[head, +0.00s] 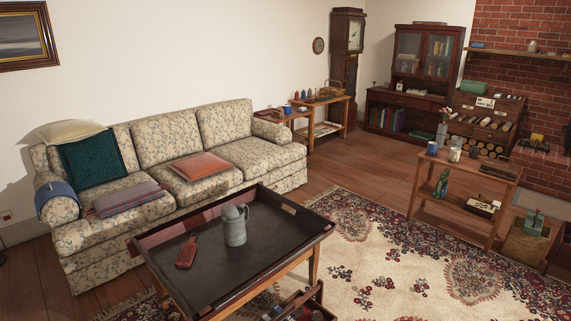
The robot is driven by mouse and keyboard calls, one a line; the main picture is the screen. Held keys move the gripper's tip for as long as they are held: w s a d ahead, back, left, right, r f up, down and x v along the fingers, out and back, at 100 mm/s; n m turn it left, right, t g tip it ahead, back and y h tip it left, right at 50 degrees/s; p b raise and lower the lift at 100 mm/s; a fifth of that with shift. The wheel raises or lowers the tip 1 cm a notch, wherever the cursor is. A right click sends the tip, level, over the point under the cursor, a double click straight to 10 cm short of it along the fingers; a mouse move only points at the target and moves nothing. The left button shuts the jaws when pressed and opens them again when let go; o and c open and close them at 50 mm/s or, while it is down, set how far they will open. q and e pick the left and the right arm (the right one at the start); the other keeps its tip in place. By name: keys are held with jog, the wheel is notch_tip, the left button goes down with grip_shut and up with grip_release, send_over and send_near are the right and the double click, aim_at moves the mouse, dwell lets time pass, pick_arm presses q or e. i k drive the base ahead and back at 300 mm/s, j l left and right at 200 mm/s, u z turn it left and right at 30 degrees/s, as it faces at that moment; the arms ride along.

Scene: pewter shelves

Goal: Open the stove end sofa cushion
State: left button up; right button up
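A floral sofa (115,240) stands against the left wall. Its right seat cushion (256,154), at the end toward the brick wall, lies flat on the seat with nothing on it. The back cushion (224,123) stands upright behind it. An orange-brown cushion (199,165) lies on the middle seat. A folded striped blanket (130,198) lies on the left seat. A teal pillow (91,160) and a cream pillow (70,132) lean at the left end. No stove is clearly seen. Neither of my grippers is in view.
A dark tray-top table (285,252) with a grey jug (234,226) and a reddish-brown object (186,252) stands before the sofa. A side table (281,115) stands past its right arm. A wooden stand (467,171) is at right. Patterned rug (400,250) between is mostly open.

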aim_at(255, 157)
jog(key=i+l+z, duration=0.2)
jog(key=i+z, duration=0.15)
jog(key=i+l+z, duration=0.15)
jog(key=i+z, duration=0.2)
jog(key=i+l+z, duration=0.15)
jog(key=i+z, duration=0.2)
jog(key=i, duration=0.35)
jog(key=i+z, duration=0.35)
jog(key=i, duration=0.35)
jog(key=i+u, duration=0.1)
jog(key=i, duration=0.6)
jog(key=i+l+u, duration=0.1)
jog(key=i, duration=0.6)
jog(key=i+j+u, duration=0.15)
jog(key=i+u, duration=0.8)
jog(key=i+l+u, duration=0.25)
jog(key=i+u, duration=0.2)
jog(key=i+j+u, duration=0.15)
jog(key=i+u, duration=0.35)
jog(key=i, duration=0.35)
jog(key=i+l+u, duration=0.15)
jog(key=i+u, duration=0.3)
jog(key=i, duration=0.35)
jog(key=i+j, duration=0.3)
jog(key=i, duration=0.2)
jog(key=i+j+z, duration=0.1)
jog(key=i+j, duration=0.15)
jog(key=i, duration=0.2)
